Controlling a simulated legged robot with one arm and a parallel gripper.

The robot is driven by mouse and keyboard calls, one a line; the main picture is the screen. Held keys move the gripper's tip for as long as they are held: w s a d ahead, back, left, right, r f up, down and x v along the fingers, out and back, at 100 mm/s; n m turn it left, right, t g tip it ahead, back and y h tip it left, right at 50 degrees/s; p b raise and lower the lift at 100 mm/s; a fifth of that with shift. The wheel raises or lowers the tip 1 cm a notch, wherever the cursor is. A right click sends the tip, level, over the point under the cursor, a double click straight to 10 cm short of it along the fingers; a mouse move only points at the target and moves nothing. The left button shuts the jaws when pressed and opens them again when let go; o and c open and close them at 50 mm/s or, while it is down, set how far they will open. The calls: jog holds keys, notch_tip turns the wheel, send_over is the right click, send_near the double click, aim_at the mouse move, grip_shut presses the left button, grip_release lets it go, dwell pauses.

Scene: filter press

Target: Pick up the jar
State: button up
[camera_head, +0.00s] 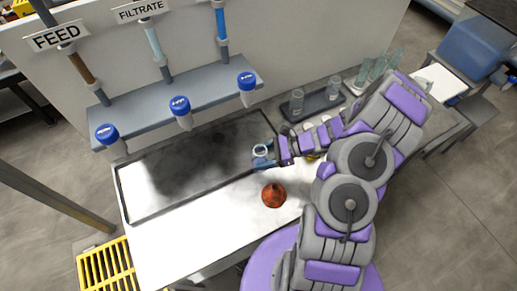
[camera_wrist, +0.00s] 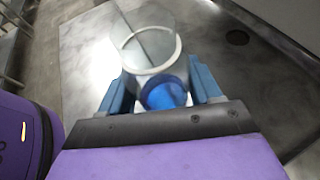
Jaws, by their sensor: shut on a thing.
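The jar (camera_wrist: 148,50) is a clear cylinder with a pale rim, and a blue shape shows at its near side in the wrist view. In the head view the jar (camera_head: 260,151) is small, at the right edge of the dark tray area on the bench. My gripper (camera_wrist: 163,85) is shut on the jar, with one blue finger at each side of it. In the head view my gripper (camera_head: 264,156) reaches in from the right. The jar's lower part is hidden, and I cannot tell whether it touches the surface.
A rust-coloured cone-like thing (camera_head: 273,195) stands on the bench (camera_head: 180,245) close to my arm. A dark rack (camera_head: 318,104) with glassware is behind my arm. Several blue-capped taps hang from a grey shelf (camera_head: 175,96) labelled FEED and FILTRATE. The tray's left part (camera_head: 150,185) is clear.

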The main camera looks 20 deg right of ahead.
jog(key=shift+s+r, duration=0.15)
jog(key=shift+s, duration=1.2)
jog(key=shift+d, duration=0.1)
dwell(0.5)
